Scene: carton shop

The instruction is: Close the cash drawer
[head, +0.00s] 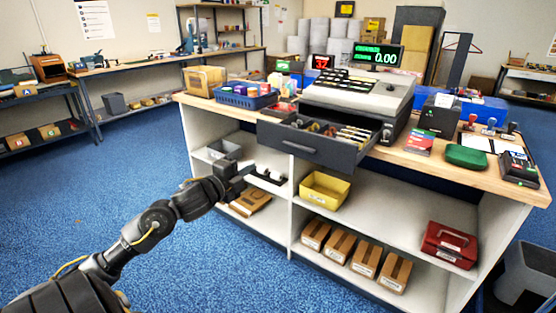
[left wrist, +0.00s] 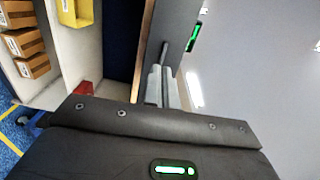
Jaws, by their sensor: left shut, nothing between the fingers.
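The cash drawer (head: 308,149) stands pulled out under the grey cash register (head: 352,97), its dark front facing me and coins and notes showing inside. In the left wrist view, the dark drawer front (left wrist: 155,38) rises just beyond my fingers. My left gripper (head: 264,176) is shut and empty, low and to the left of the drawer front in the head view. Its grey fingers (left wrist: 166,86) lie together in the left wrist view. I cannot tell whether their tips touch the drawer. My right gripper is not in view.
The wooden counter (head: 483,177) holds a blue basket (head: 246,99), a card terminal (head: 519,168) and a green pad (head: 467,156). Shelves below hold a yellow bin (head: 324,190), several cartons (head: 340,246) and a red box (head: 449,245). Blue floor is open at the left.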

